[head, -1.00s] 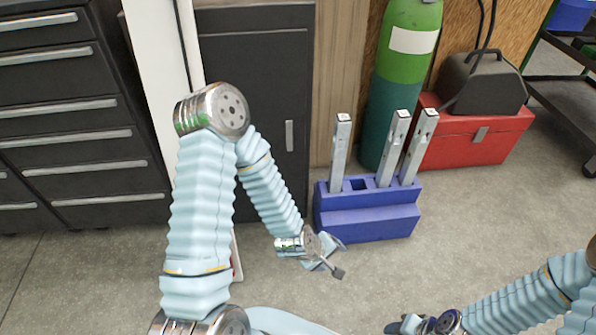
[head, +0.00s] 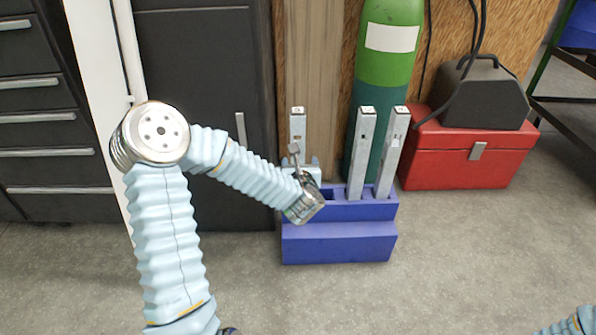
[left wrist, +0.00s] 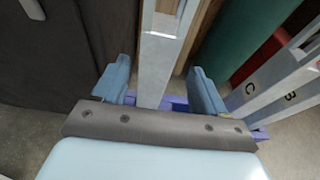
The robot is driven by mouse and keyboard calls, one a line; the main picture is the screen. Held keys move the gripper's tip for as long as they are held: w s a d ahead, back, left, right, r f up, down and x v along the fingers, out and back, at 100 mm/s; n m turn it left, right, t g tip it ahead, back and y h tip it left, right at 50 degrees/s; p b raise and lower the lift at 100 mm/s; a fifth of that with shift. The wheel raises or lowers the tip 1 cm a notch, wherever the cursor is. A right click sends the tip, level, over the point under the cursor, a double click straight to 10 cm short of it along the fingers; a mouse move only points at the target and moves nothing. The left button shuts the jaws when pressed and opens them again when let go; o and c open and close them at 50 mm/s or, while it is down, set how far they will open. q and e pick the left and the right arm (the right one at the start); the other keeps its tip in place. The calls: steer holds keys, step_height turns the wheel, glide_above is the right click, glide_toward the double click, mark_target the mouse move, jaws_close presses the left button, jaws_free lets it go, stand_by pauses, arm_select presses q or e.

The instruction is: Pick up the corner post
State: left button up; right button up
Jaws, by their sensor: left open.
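Three upright grey metal corner posts stand in a blue stepped rack (head: 338,244). The left post (head: 298,124) is apart from the middle post (head: 361,150) and the right post (head: 391,150). My left gripper (head: 305,166) is at the left post and hides its lower part in the head view. In the left wrist view, my open left gripper (left wrist: 160,85) has one finger on each side of this post (left wrist: 160,65), with gaps visible. The other posts show at right there, with letters C and B. My right gripper is out of view.
A green gas cylinder (head: 388,55) stands close behind the rack. A red toolbox (head: 455,155) with a dark case (head: 482,92) on top is to the right. A dark cabinet (head: 200,75) stands behind my left arm. The floor in front is clear.

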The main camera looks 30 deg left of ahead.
arm_select(q)
steer(key=x, duration=0.6)
steer(key=shift+w+a+f+b, duration=0.15)
steer(key=shift+a+f+b, duration=0.2)
steer(key=shift+b, duration=0.1)
steer(key=shift+r, duration=0.1)
jaws_close()
